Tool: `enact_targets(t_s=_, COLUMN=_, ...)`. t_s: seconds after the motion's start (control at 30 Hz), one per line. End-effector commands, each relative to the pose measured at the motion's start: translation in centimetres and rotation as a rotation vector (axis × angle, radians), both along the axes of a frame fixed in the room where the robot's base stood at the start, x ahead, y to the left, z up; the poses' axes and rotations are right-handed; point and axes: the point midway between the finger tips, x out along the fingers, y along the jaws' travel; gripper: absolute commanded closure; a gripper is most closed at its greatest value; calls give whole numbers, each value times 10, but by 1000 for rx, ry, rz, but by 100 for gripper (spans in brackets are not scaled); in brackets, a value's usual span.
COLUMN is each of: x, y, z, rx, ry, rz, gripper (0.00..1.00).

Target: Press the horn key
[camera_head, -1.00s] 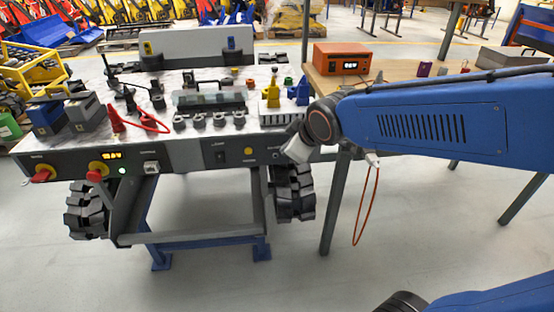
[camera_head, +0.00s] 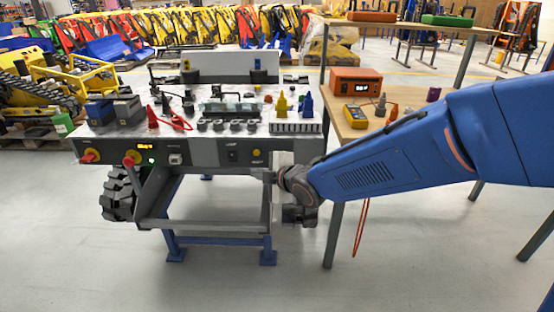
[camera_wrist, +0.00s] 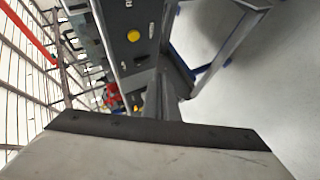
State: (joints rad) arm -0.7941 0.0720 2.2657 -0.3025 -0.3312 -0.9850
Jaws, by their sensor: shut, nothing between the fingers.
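The bench's dark front panel (camera_head: 204,154) carries a white square key (camera_head: 175,159), a black switch (camera_head: 233,155) and a round yellow button (camera_head: 257,153). Their labels are too small to read, so I cannot tell which is the horn key. My gripper (camera_head: 277,178) is shut and empty at the panel's right end, right of the yellow button and slightly lower. In the wrist view, the yellow button (camera_wrist: 133,34) and black switch (camera_wrist: 128,3) show at the top, apart from my gripper. My wrist hides part of the panel's right end.
The bench top holds red clips (camera_head: 153,118), a yellow cone (camera_head: 281,104) and a white ribbed block (camera_head: 295,127). A wooden table (camera_head: 349,127) with an orange meter (camera_head: 355,80) stands right. Floor in front is clear.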

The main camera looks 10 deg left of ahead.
Motion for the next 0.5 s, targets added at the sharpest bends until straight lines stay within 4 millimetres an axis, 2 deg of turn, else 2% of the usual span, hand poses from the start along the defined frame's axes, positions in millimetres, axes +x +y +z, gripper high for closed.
enact_targets(t_s=0.13, x=-5, y=16, z=-4, rx=-1, ry=-23, rz=37, gripper=100)
enact_targets(t_s=0.5, x=-6, y=17, z=-4, rx=-1, ry=-28, rz=42, gripper=100)
